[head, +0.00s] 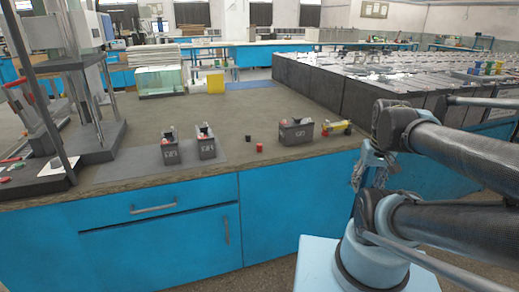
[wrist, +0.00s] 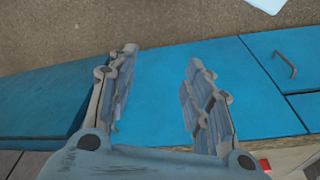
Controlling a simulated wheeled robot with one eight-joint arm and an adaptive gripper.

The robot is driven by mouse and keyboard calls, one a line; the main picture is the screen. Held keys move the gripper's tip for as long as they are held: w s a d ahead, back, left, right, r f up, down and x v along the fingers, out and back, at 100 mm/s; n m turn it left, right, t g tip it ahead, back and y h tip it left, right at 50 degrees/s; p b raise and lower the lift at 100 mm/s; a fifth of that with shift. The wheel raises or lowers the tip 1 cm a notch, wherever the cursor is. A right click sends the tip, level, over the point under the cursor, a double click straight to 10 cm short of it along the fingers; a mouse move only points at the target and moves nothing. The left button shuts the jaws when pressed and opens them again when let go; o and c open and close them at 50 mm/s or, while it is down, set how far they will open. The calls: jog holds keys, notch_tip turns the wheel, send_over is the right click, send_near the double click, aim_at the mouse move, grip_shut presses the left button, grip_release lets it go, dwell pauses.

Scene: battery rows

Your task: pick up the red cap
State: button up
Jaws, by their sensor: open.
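The small red cap (head: 260,148) stands on the brown worktop near its front edge, in the head view. A small black cap (head: 248,138) is just behind it and to its left. A dark battery (head: 296,131) stands to the right of the red cap. My gripper (wrist: 162,57) is open and empty in the wrist view, its fingers spread before the blue cabinet front and the floor. It is well away from the red cap. I cannot tell whether a small red patch at the lower right of the wrist view is the cap.
Two more batteries (head: 206,143) stand on a grey mat (head: 120,172) to the left. A yellow and red item (head: 337,127) lies right of the near battery. A tall grey stand (head: 100,135) is at the far left. Worktop behind the caps is clear.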

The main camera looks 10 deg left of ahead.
jog(key=w+a+r+n+g+y, duration=0.1)
jog(key=w+a+r+n, duration=0.7)
jog(key=w+a+r, duration=0.55)
jog(key=n+g, duration=0.1)
jog(key=n, duration=0.6)
send_over(260, 144)
jog(key=d, duration=0.1)
jog(key=shift+y, duration=0.3)
jog(key=f, duration=1)
jog(key=shift+s+d+f, duration=0.2)
jog(key=shift+w+a+f, duration=0.1)
jog(key=shift+a+f, duration=0.1)
jog(key=shift+f, duration=0.65)
jog(key=shift+w+a+f, duration=0.1)
jog(key=shift+a+f, duration=0.15)
jog(key=shift+f, duration=0.65)
jog(key=shift+a+f, duration=0.2)
jog(key=shift+f, duration=0.65)
jog(key=shift+c, duration=0.6)
jog(key=c, duration=0.7)
